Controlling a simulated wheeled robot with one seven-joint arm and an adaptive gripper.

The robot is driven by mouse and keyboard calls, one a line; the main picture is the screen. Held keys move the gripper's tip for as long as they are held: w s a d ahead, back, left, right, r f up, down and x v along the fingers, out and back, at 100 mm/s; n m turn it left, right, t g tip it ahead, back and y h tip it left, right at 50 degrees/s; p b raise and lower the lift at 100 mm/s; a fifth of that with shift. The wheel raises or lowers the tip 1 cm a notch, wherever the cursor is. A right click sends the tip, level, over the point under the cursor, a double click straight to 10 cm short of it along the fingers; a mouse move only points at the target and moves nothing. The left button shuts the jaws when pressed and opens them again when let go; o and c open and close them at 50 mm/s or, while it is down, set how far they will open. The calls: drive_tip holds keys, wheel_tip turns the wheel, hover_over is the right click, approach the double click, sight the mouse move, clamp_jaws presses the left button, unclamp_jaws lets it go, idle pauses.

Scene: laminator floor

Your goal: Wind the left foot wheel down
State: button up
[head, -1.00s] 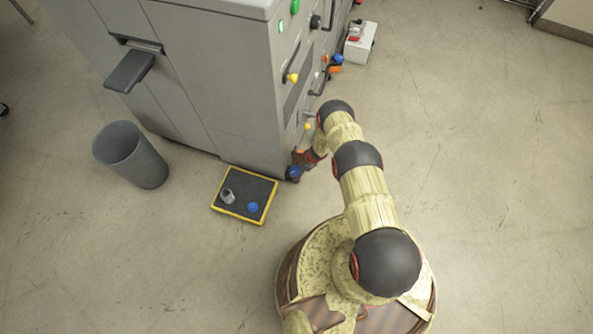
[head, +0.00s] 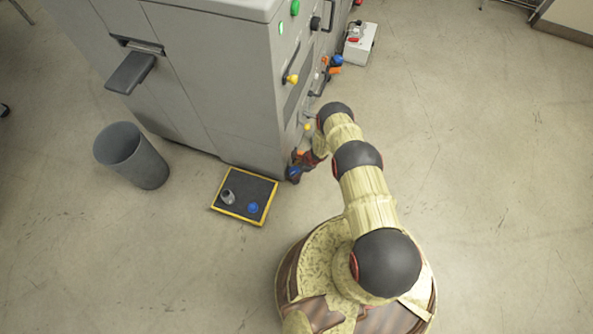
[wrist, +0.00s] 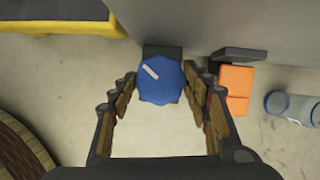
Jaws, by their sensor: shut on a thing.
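The left foot wheel, a blue lobed knob with a white mark (wrist: 158,80), sits low at the machine's front corner. In the wrist view it lies between the two fingers of my gripper (wrist: 160,82), which is shut on it. The white mark points to the upper left. In the head view a bit of the blue wheel (head: 294,174) shows at the foot of the grey machine (head: 225,90), beside my gripper (head: 300,165). My wrist hides part of that corner. A dark block shows behind the wheel.
A yellow-edged black mat (head: 232,208) holds a grey piece and a blue knob. A grey bin (head: 130,155) stands left.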

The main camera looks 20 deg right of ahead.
drive_tip(key=m+p, duration=0.2)
drive_tip(key=p, duration=0.1)
drive_tip(key=shift+s+a+r+m+t+h, duration=0.1)
drive_tip(key=shift+r+m+t+h, duration=0.2)
drive_tip(key=shift+t, duration=0.1)
drive_tip(key=shift+f+m+t+p, duration=0.3)
drive_tip(key=shift+m+p, duration=0.45)
drive_tip(key=shift+m, duration=0.25)
drive_tip(key=o, duration=1.1)
drive_tip(key=shift+o, duration=0.2)
drive_tip(key=shift+r, duration=0.1)
drive_tip(key=v, duration=1.1)
drive_tip(key=shift+s+r, duration=0.15)
drive_tip(key=shift+r, duration=0.25)
drive_tip(key=shift+a, duration=0.1)
